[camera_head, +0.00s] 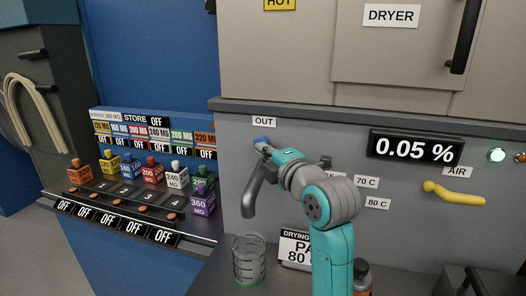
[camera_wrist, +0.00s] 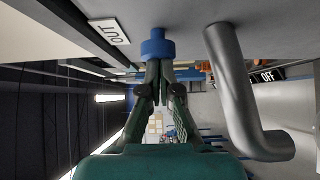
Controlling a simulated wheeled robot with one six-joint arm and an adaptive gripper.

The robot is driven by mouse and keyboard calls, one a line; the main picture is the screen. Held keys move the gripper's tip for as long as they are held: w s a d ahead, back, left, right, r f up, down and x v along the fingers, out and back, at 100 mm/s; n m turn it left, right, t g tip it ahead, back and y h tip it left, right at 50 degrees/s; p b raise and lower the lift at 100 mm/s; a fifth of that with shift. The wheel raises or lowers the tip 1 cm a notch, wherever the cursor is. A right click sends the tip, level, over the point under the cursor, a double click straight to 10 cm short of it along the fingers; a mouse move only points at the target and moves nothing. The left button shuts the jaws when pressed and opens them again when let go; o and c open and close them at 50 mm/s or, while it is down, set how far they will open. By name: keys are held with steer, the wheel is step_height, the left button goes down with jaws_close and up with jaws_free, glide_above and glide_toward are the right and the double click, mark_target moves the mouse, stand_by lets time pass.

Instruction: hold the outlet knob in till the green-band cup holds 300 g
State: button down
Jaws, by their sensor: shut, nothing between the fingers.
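The blue outlet knob (camera_head: 261,141) sits on the grey dryer wall under the OUT label; it also shows in the wrist view (camera_wrist: 157,48). My gripper (camera_head: 268,149) is shut and empty. Its closed fingertips (camera_wrist: 159,66) are right at the knob's face; whether they press it in, I cannot tell. The grey bent outlet pipe (camera_head: 252,190) hangs beside my gripper, with its mouth above the clear cup (camera_head: 249,260). The cup stands upright and shows a green band at its base. I see no clear fill in it and no stream from the pipe.
A display (camera_head: 414,149) reads 0.05 %. A partly hidden DRYING sign (camera_head: 295,247) stands right of the cup.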

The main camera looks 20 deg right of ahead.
steer(key=shift+w+d, duration=0.5)
steer(key=shift+w, duration=0.1)
steer(key=shift+d, duration=0.15)
stand_by(3.6)
